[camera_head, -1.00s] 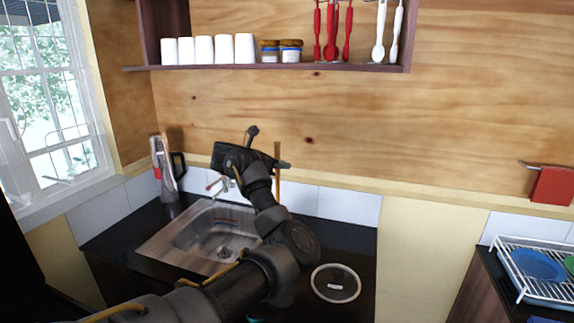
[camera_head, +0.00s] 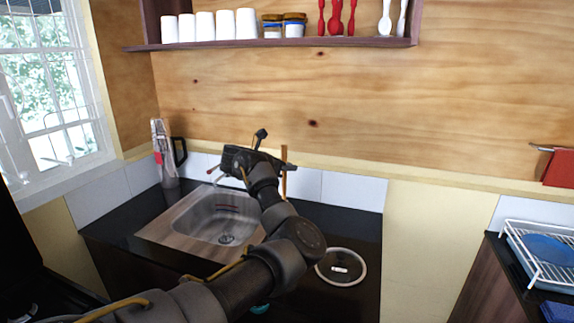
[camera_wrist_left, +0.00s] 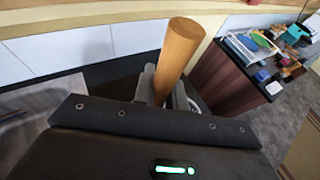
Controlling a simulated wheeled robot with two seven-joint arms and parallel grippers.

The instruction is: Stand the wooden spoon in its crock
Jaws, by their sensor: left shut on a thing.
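The wooden spoon (camera_head: 284,180) shows as a thin upright brown stick beside my left gripper in the head view. In the left wrist view its thick round handle (camera_wrist_left: 178,55) rises, tilted a little to the right, from between the fingers. My left gripper (camera_wrist_left: 165,92) is shut on that handle, above the counter by the sink. The spoon's other end is hidden behind the gripper body and arm. I cannot make out a crock in any view. My right gripper is not in view.
A steel sink (camera_head: 205,222) is set in the black counter. A round glass lid (camera_head: 341,267) lies right of my arm. A teal thing (camera_head: 260,308) is mostly hidden under my arm. A dish rack (camera_head: 540,255) stands at right.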

